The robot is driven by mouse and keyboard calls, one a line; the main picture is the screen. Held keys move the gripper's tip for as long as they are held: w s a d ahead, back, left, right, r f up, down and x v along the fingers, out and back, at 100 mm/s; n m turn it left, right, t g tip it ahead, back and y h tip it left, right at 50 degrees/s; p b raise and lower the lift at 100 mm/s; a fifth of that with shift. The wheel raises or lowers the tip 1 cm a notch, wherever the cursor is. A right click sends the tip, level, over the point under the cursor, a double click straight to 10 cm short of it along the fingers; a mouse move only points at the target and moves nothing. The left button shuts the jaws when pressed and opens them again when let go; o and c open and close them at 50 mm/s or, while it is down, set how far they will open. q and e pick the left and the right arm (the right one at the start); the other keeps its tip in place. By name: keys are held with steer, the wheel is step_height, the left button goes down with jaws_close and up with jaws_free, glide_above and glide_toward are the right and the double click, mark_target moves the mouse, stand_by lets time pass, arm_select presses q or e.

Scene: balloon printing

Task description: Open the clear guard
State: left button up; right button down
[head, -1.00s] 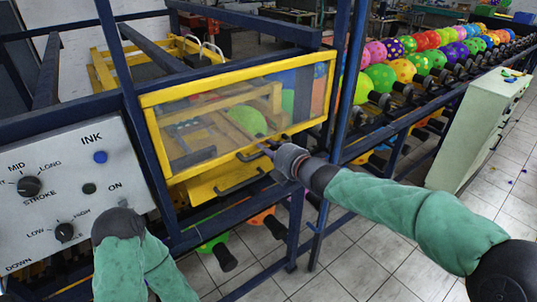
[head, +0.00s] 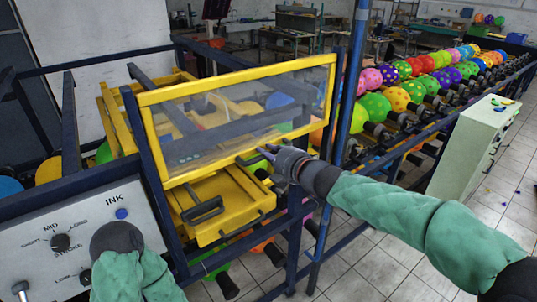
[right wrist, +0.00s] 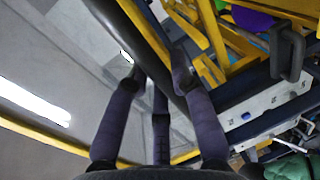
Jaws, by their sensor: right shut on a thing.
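The clear guard (head: 235,115) is a see-through panel in a yellow frame on the machine. Its lower edge stands above the yellow drawer-like part (head: 235,195), with a gap between them. My right gripper (head: 266,152) is shut on the guard's dark handle at the lower edge. In the right wrist view, the fingers of my right gripper (right wrist: 160,82) close around the dark handle bar (right wrist: 142,35), and the clear panel shows at the left. My left arm shows at the bottom left of the head view, but its gripper is not seen.
A control panel (head: 90,238) with knobs and an INK button is at the lower left. Dark blue machine posts (head: 355,75) stand right of the guard. Rows of coloured balloons (head: 400,97) run to the back right. A pale green cabinet (head: 470,145) stands at the right.

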steer(key=shift+r, duration=0.6)
steer(key=c, duration=1)
jaws_free()
steer(key=shift+c, duration=0.2)
steer(key=shift+f, duration=0.1)
steer(key=v, duration=1.2)
steer(key=shift+w+f, duration=0.1)
